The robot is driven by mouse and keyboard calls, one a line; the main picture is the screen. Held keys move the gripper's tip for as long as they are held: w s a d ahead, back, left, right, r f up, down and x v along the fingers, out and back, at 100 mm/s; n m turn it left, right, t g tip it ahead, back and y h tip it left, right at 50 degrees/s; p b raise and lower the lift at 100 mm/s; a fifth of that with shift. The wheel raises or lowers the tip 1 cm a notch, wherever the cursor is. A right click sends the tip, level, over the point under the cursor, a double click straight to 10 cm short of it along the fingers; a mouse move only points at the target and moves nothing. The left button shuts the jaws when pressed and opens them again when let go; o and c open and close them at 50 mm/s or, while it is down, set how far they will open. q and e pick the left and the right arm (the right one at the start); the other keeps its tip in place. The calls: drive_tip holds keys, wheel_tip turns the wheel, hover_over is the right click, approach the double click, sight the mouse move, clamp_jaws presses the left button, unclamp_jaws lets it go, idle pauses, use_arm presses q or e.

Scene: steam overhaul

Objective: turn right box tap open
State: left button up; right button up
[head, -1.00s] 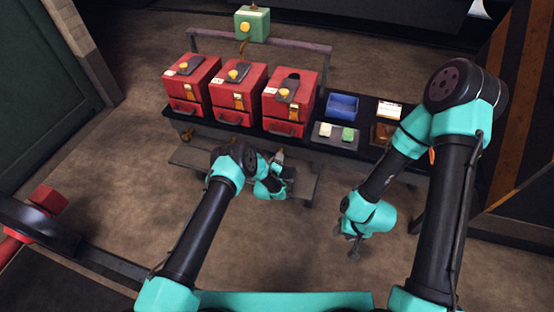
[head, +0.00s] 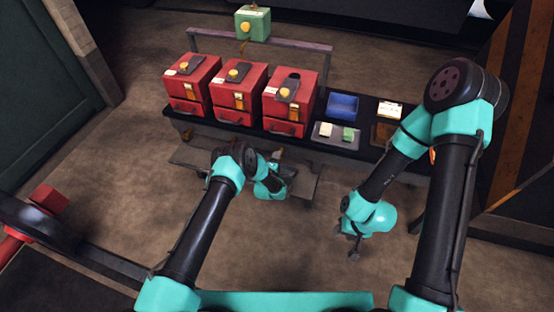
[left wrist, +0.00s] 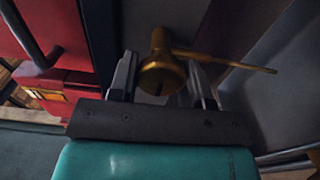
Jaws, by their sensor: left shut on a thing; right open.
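The right red box (head: 290,100) stands at the right end of a row of three on the dark bench. Its brass tap (head: 278,152) shows small below the bench edge in the head view. In the left wrist view the brass tap (left wrist: 162,70) sits between the two fingers of my left gripper (left wrist: 160,85), and a thin brass lever (left wrist: 225,62) points right from it. My left gripper is shut on the tap; its fingers are mostly hidden in the head view. My right gripper (head: 355,249) is open and empty, hanging low in front of the bench.
The middle red box (head: 238,88) and left red box (head: 192,82) stand beside it. A blue tray (head: 342,106) and a grey tray (head: 325,140) with small blocks lie to the right. A green box (head: 252,22) stands behind. A lower shelf (head: 205,165) runs below the bench.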

use_arm(q)
drive_tip(key=o, duration=0.9)
drive_tip(key=shift+s, duration=0.1)
drive_tip(key=v, duration=1.7)
drive_tip(key=shift+s, duration=0.1)
